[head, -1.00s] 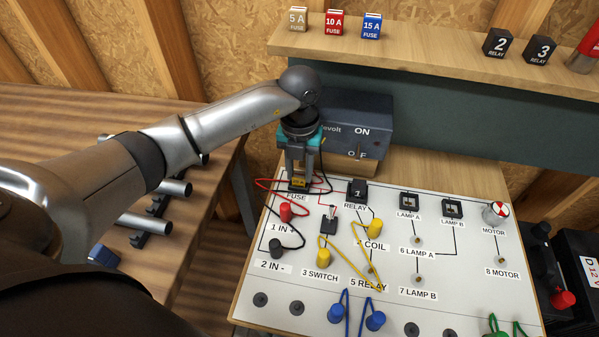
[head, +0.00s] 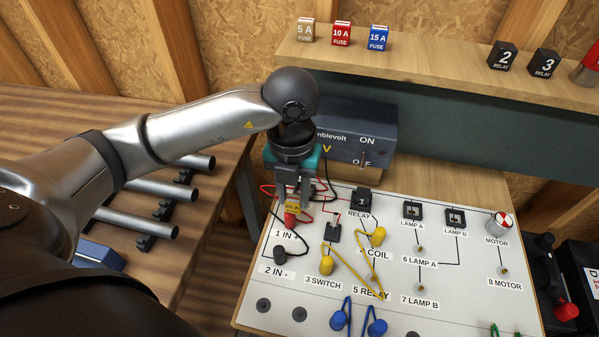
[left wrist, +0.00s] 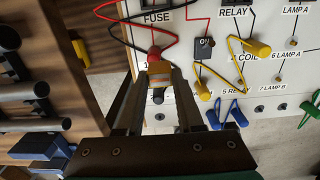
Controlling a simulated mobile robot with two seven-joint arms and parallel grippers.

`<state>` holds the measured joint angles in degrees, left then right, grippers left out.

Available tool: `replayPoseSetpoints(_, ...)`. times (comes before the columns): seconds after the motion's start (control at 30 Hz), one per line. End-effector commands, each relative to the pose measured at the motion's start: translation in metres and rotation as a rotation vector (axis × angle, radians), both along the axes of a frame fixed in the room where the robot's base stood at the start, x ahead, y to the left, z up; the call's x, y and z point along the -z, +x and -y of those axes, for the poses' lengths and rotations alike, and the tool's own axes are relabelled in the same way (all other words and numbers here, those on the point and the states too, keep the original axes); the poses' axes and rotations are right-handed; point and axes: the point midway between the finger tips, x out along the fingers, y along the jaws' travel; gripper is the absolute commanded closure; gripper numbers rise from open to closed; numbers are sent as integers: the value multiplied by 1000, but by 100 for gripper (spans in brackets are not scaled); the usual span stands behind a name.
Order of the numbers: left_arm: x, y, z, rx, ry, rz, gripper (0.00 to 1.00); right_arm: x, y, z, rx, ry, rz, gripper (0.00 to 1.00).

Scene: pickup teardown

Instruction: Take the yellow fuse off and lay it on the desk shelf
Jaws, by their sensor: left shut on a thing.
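The yellow fuse (head: 293,208) is between the fingers of my left gripper (head: 292,203), which is shut on it. The gripper points down and holds the fuse above the board's left part, by the red plug. In the left wrist view the fuse (left wrist: 159,68) shows between the fingertips, in front of the red plug (left wrist: 154,53). The FUSE label (left wrist: 157,17) lies beyond it, clear of the fuse. The desk shelf (head: 440,68) is the light wooden ledge at the back. My right gripper is not in view.
On the shelf stand beige (head: 306,31), red (head: 341,34) and blue (head: 378,38) fuses, with relays 2 (head: 503,57) and 3 (head: 544,63) farther right. The shelf between them is bare. A dark power supply (head: 355,135) stands behind the board. Loose cables loop over the board (head: 390,315).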

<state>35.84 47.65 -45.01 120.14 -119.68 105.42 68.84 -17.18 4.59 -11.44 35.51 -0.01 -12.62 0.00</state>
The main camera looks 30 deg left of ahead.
Motion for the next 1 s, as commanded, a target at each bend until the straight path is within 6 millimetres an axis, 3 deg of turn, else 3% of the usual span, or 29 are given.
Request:
replayPoseSetpoints(0.2,1,-39,10,3,0,-1,100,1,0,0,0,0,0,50)
replayPoseSetpoints(0.5,1,-74,19,2,1,0,100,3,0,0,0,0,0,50)
replayPoseSetpoints(1.0,0,-83,22,20,0,0,100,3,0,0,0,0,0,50)
